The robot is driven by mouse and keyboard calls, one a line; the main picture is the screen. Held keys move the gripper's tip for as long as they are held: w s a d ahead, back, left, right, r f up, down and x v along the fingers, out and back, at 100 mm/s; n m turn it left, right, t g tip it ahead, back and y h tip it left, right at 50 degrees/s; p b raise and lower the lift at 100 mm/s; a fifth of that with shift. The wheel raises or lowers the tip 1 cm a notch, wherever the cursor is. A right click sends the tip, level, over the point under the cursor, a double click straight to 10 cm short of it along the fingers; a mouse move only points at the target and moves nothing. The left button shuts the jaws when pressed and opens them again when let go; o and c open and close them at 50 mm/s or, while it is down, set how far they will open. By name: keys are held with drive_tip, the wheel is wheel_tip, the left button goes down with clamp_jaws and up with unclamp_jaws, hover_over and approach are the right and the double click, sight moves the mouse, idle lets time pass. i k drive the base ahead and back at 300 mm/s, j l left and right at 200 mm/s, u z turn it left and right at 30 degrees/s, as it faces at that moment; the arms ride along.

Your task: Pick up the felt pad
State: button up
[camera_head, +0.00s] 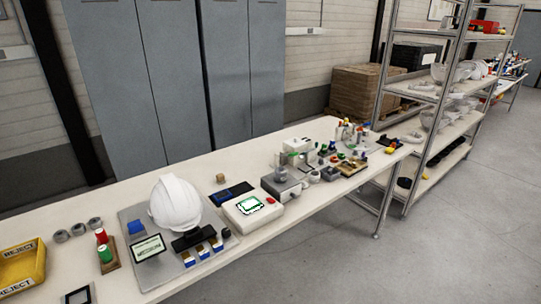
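A flat dark blue and black piece (231,193) lies on the long white table (300,150), behind the white box with a green-edged screen (252,208). It may be the felt pad, but it is too small to be sure. A small bright blue piece (136,227) lies on the grey board (128,213), left of the white helmet shell (175,203). I cannot tell what it is made of. My gripper is not in view.
A yellow reject bin (22,266), red and green capped items (104,246) and grey round parts (78,231) stand at the left. Cluttered small tools (345,150) fill the table's right end. A metal shelf rack (440,105) stands beyond. The grey floor in front is clear.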

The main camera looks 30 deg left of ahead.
sight(221, 178)
drive_tip(key=u, duration=1.2)
